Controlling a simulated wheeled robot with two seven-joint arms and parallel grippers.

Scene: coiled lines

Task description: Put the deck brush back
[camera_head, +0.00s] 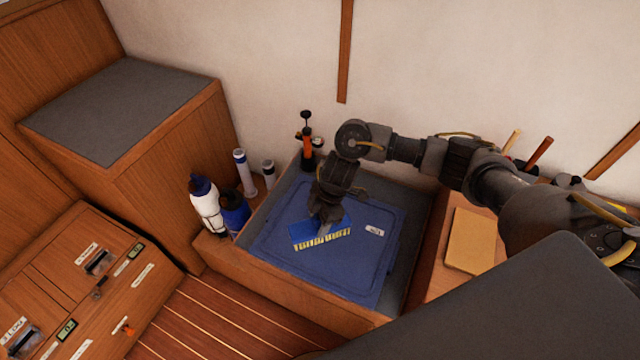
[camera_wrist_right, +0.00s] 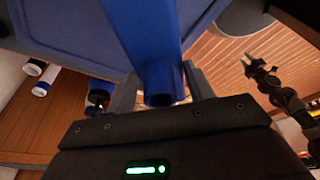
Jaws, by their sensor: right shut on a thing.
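The deck brush (camera_head: 318,231) has a blue body and a row of pale yellow bristles. It is over the blue lid (camera_head: 285,255) in the wooden locker at the middle of the head view. I cannot tell whether it touches the lid. My right gripper (camera_head: 328,215) is shut on the brush from above and hides part of it. In the right wrist view the blue brush handle (camera_wrist_right: 150,45) runs between the fingers, its round end near the palm.
The locker has a wooden front rim (camera_head: 300,300). White and blue bottles (camera_head: 206,205) stand at its left, and an orange and black tool (camera_head: 307,150) at its back. A tan block (camera_head: 470,240) lies on the right ledge. Drawers (camera_head: 95,280) stand at lower left.

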